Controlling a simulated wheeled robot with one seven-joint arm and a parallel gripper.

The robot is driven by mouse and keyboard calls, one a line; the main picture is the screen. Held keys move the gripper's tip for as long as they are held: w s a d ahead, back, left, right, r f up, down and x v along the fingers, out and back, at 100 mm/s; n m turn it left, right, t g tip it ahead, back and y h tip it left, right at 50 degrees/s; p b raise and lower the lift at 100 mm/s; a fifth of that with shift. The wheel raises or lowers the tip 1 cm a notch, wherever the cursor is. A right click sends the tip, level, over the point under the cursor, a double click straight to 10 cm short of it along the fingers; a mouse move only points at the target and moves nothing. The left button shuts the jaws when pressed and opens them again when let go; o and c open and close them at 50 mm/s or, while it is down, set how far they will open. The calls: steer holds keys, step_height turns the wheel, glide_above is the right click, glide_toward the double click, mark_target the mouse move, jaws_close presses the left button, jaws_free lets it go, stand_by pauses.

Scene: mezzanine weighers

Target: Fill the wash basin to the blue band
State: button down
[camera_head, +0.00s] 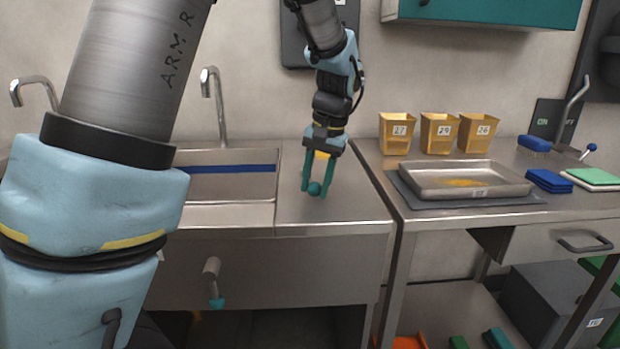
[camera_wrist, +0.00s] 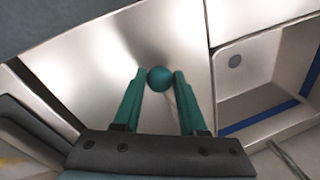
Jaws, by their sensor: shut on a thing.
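The steel wash basin (camera_head: 235,215) is sunk in the counter at left, partly hidden by my arm. A blue band (camera_head: 235,169) runs along its inside wall, and it also shows in the wrist view (camera_wrist: 258,121). I cannot make out any water surface in it. A curved tap (camera_head: 217,105) stands behind the basin. My gripper (camera_head: 317,187) points down over the bare counter right of the basin. Its teal fingers are shut on a small teal ball (camera_wrist: 160,78). I cannot tell what the ball is fixed to. A teal-tipped lever (camera_head: 213,280) hangs on the front panel.
On the right bench stand three yellow numbered bins (camera_head: 438,133), a shallow steel tray (camera_head: 463,180) on a dark pad, blue cloths (camera_head: 549,181) and a blue sponge (camera_head: 534,143). A second tap (camera_head: 35,90) is at far left. The counter around my fingers is clear.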

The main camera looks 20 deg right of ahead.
steer(key=d+n+p, duration=0.2)
steer(key=shift+w+d+r+n+g, duration=0.2)
steer(key=shift+n+g, duration=0.1)
steer(key=shift+n, duration=0.1)
steer(key=d+n+p, duration=0.2)
steer(key=shift+w+n+p, duration=0.25)
steer(key=shift+n+p, duration=0.05)
steer(key=shift+n, duration=0.1)
steer(key=d+n+p, duration=0.1)
steer(key=w+d+n+g+p, duration=0.1)
steer(key=n, duration=0.1)
steer(key=shift+w, duration=0.25)
steer(key=shift+w+d+f+n+g+p, duration=0.1)
steer(key=shift+w+d+n+p, duration=0.25)
steer(key=shift+n, duration=0.2)
steer(key=shift+w+d+n+g+p, duration=0.1)
steer(key=shift+w+n+p, duration=0.15)
steer(key=shift+n+p, duration=0.25)
steer(key=shift+w+d+f+n+g+p, duration=0.1)
steer(key=shift+w+d+n+p, duration=0.2)
steer(key=shift+n, duration=0.35)
steer(key=shift+c, duration=2.3)
jaws_free()
step_height(320, 180, up, 11)
steer(key=d+b, duration=0.2)
steer(key=shift+w+f, duration=0.2)
steer(key=shift+w, duration=0.2)
